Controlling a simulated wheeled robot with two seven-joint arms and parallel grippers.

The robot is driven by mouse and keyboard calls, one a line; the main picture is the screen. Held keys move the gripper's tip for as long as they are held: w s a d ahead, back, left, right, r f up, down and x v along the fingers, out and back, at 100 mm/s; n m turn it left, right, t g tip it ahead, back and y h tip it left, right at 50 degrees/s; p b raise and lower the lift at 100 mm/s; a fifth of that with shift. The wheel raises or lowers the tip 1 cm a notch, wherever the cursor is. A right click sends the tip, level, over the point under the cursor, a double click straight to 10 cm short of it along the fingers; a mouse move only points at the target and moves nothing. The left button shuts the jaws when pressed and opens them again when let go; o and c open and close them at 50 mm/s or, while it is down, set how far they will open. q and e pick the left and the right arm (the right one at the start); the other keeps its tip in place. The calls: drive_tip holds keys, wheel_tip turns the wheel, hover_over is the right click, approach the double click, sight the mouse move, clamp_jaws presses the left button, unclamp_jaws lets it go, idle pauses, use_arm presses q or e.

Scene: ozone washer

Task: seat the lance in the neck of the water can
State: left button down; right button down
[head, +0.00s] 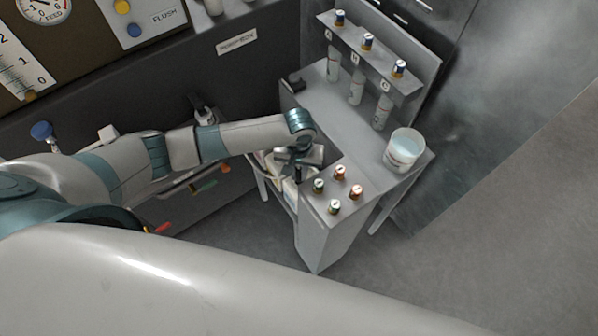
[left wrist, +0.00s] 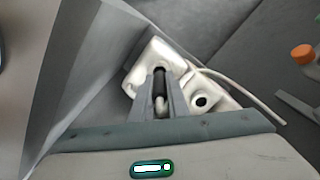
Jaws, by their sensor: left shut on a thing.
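My left gripper (head: 298,160) is low over white cans beside the white bench (head: 330,112). In the left wrist view my left gripper (left wrist: 160,98) is shut on the lance (left wrist: 160,105), which shows as a dark shaft with a pale end between the fingers. A white can (left wrist: 143,74) lies just beyond the fingertips. A second white can (left wrist: 221,104) to the right shows an open dark neck hole. A pale hose (left wrist: 245,88) runs over it. Fingers hide the lance's far end, so I cannot tell whether it is inside a neck. My right gripper is not in view.
The bench carries several small capped vials (head: 340,172) near the cans, a white bucket of liquid (head: 404,150) and a rack with bottles (head: 357,85). A dark panel (head: 120,100) stands behind my arm. An orange cap (left wrist: 302,53) shows at the right.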

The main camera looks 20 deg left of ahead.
use_arm(q)
drive_tip(key=shift+f, duration=0.1)
drive_tip(key=c, duration=1.7)
unclamp_jaws()
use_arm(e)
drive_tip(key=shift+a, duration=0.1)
use_arm(q)
wheel_tip(320, 180, up, 11)
drive_tip(key=shift+b, duration=0.35)
drive_tip(key=shift+r, duration=0.6)
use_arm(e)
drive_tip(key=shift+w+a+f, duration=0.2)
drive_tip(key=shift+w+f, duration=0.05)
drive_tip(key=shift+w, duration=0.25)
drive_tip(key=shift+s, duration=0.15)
